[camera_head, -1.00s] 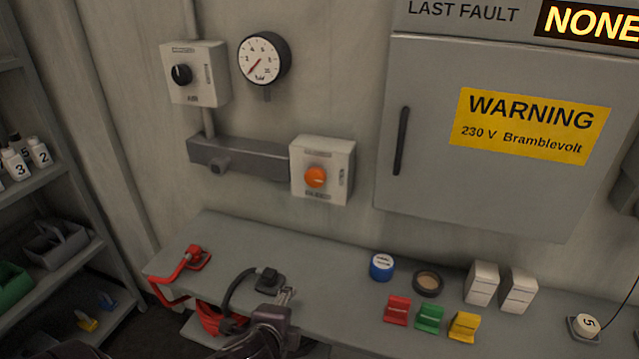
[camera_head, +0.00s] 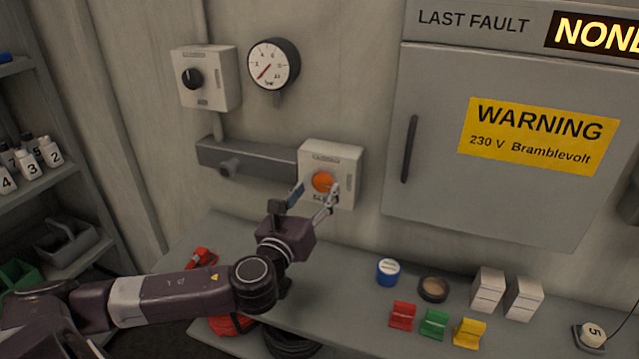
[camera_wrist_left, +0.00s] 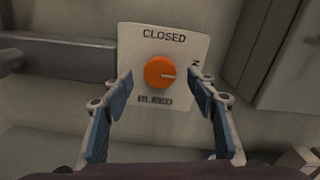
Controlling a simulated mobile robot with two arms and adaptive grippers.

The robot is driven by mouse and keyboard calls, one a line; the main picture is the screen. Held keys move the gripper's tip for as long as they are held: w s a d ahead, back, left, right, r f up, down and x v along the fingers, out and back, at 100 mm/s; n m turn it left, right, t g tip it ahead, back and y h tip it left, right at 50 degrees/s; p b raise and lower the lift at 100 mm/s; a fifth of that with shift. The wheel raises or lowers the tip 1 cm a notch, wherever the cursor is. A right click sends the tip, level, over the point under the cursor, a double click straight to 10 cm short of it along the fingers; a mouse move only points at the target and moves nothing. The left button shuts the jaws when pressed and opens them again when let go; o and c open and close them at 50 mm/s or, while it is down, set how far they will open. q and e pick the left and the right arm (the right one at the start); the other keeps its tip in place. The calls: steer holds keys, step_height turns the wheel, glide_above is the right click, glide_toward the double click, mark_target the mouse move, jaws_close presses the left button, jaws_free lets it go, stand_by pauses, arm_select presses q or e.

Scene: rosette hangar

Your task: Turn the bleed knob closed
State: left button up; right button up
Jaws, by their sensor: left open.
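The bleed knob (camera_head: 322,181) is a round orange knob on a pale wall box (camera_head: 333,152). My left gripper (camera_head: 316,190) is open in front of the box. In the wrist view, its blue-padded fingers (camera_wrist_left: 160,76) stand left and right of the knob, with gaps on both sides. My right gripper is not in view.
A box with a black knob (camera_head: 191,78) and a gauge (camera_head: 273,64) are up left. A grey duct (camera_head: 247,160) adjoins the bleed box. A cabinet (camera_head: 500,80) stands right. The bench (camera_head: 350,300) below holds a blue tin (camera_head: 388,271) and small coloured blocks.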

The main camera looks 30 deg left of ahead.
mark_target(323, 182)
arm_select(q)
steer(key=shift+x, duration=1.5)
steer(key=shift+c, duration=0.4)
steer(key=c, duration=1.1)
